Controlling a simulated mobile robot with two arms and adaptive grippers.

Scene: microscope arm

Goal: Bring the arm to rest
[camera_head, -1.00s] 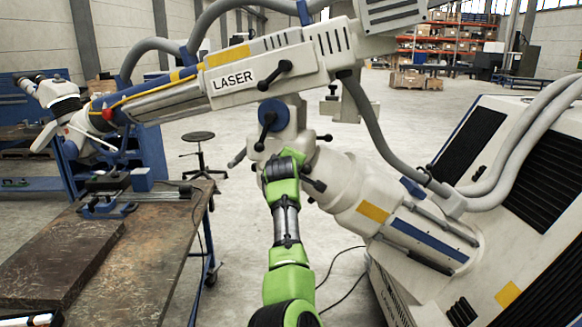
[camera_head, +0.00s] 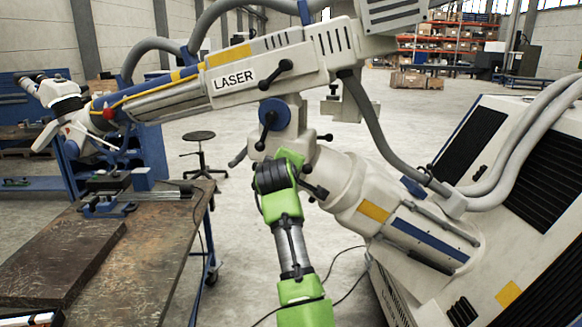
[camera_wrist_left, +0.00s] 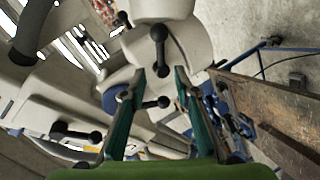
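The white microscope arm (camera_head: 270,68), marked LASER, stretches left from its joint, slightly downward, to a microscope head (camera_head: 62,97) above the bench. Black clamp levers sit on the joint, one on a blue knob (camera_head: 268,120) and one lower right (camera_head: 313,188). My green left arm rises from below, with its gripper (camera_head: 272,176) at the front of the joint. In the left wrist view the gripper (camera_wrist_left: 159,72) is open, its two fingers apart. A black lever (camera_wrist_left: 160,48) shows between and beyond the fingertips; contact cannot be told. My right gripper is not in view.
The white machine base (camera_head: 475,215) fills the right side, with hoses running over it. A worn workbench (camera_head: 160,250) stands at the left with a blue vise (camera_head: 105,205) on it. A stool (camera_head: 200,150) stands behind. Cables lie on the floor.

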